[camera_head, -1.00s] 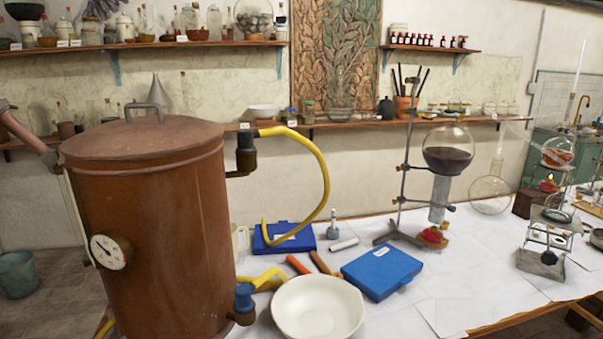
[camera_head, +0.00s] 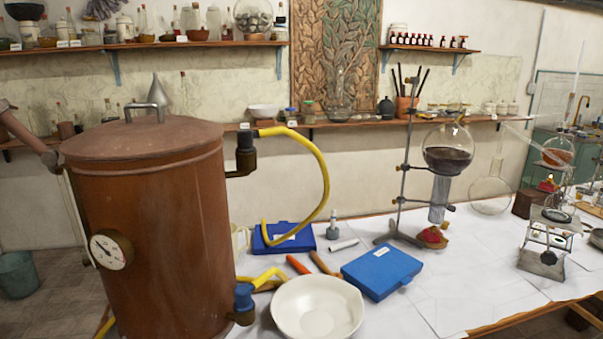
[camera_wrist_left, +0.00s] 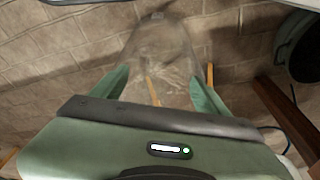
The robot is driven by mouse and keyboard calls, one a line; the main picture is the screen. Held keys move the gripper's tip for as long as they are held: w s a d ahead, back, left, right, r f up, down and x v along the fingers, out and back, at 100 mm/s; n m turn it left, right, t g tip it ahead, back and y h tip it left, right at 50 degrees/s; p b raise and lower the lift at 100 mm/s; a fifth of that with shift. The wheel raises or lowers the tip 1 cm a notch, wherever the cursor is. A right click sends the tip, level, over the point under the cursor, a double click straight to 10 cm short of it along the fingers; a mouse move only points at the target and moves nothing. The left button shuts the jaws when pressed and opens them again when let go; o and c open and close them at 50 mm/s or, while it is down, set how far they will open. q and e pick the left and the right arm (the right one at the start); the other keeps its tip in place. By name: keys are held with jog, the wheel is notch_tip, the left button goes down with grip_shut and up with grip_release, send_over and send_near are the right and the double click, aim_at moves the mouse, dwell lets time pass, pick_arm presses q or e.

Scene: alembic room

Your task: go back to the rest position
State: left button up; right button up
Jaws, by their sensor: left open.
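My left gripper (camera_wrist_left: 160,76) shows in the left wrist view, with its two green fingers spread apart. A clear, glassy shape (camera_wrist_left: 163,45) appears between and beyond the fingertips, over the tiled floor. I cannot tell whether it touches the fingers. Neither gripper shows in the head view. My right gripper is in no view.
A large copper boiler (camera_head: 160,230) stands at the left. The white-covered table (camera_head: 470,270) holds a white bowl (camera_head: 317,308), a blue case (camera_head: 381,271) and a stand with a dark-filled flask (camera_head: 447,158). A dark bucket (camera_wrist_left: 304,48) is at the wrist view's upper right.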

pick_arm(q)
jog(key=s+a+f+g, duration=0.1)
jog(key=s+a+f, duration=0.2)
jog(key=s+f, duration=1.5)
jog(key=shift+s+f+g, duration=0.2)
jog(key=shift+f+g, duration=0.1)
jog(key=shift+f, duration=0.65)
